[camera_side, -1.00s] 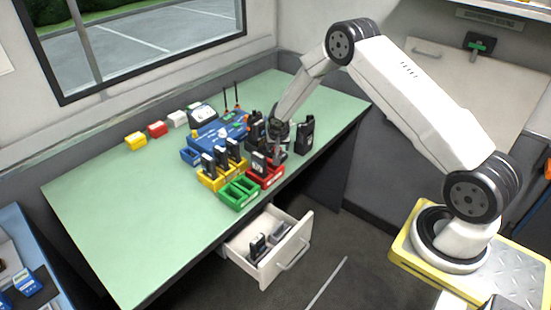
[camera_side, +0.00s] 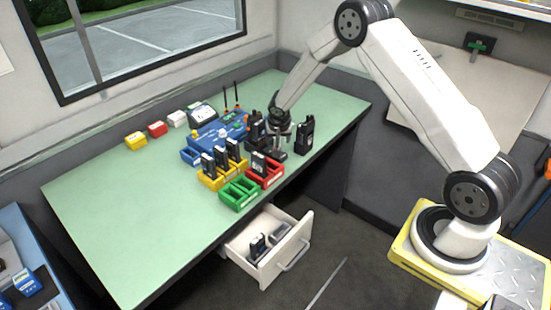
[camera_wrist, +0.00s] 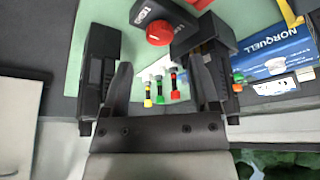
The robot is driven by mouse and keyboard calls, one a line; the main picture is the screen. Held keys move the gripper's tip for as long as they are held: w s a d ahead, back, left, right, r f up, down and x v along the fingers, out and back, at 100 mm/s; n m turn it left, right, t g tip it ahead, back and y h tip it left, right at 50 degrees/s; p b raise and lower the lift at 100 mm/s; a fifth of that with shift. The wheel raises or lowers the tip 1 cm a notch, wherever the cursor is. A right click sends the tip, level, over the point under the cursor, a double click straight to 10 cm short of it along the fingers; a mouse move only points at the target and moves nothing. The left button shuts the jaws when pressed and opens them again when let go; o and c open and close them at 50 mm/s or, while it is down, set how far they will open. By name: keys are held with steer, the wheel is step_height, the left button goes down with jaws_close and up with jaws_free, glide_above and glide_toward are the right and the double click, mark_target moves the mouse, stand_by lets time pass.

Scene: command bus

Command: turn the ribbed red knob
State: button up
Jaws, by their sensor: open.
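A round red knob (camera_wrist: 158,28) sits on a dark box-shaped unit near the top middle of the wrist view. Its ribs are hard to make out at this size. My gripper (camera_wrist: 161,66) is open and empty, its two fingers spread below the knob in the picture and apart from it. In the side view my gripper (camera_side: 279,124) hangs over the back right of the green bench, among black radios. I cannot pick out the knob in the side view; the gripper and radios crowd that spot.
A black radio (camera_side: 305,134) stands close to the gripper's right. A blue case (camera_side: 218,131), a yellow tray (camera_side: 209,181), a red tray (camera_side: 270,176) and a green tray (camera_side: 239,194) are nearby. An open drawer (camera_side: 268,262) juts out below. The bench's left side is clear.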

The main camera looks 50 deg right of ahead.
steer(key=shift+v, duration=1.4)
steer(key=shift+a, duration=0.1)
steer(key=s+a+r+n+y, duration=0.1)
steer(key=s+a+r+n, duration=0.2)
steer(key=s+a, duration=0.2)
steer(key=s+a+r+n+y, duration=0.1)
steer(key=s+a+r+n, duration=0.2)
steer(key=s, duration=0.8)
steer(key=s+a+r+n+y, duration=0.1)
steer(key=s+a+r+n, duration=0.2)
steer(key=s+a, duration=0.4)
steer(key=shift+s+r, duration=0.45)
steer(key=shift+r, duration=0.25)
